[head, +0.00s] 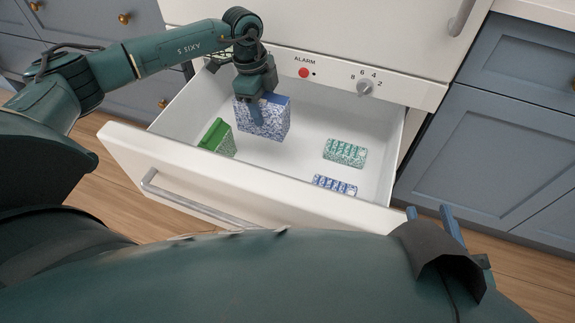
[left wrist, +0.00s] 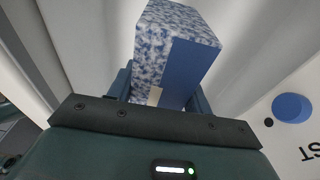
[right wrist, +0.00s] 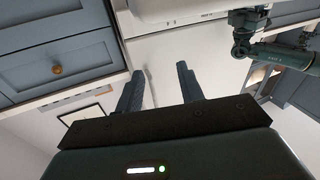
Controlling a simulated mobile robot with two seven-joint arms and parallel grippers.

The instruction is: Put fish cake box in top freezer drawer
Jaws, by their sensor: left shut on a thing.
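A blue and white speckled box (head: 268,121), which I take to be the fish cake box, is in my left gripper (head: 258,104). The left gripper is shut on it, inside the outline of the open freezer drawer (head: 120,150). In the left wrist view the box (left wrist: 168,50) sits between the fingers (left wrist: 160,88), with a plain blue panel facing the camera. I cannot tell whether its bottom touches the drawer floor. My right gripper (head: 436,220) is open and empty, outside the drawer at the right; its two fingers stand apart in the right wrist view (right wrist: 162,88).
A green box (head: 217,138) stands at the drawer's left. A green-white pack (head: 345,152) and a blue-white pack (head: 335,185) lie at the right. The drawer's middle floor is bare. A control panel with a red button (head: 303,72) and dial (head: 364,87) is above.

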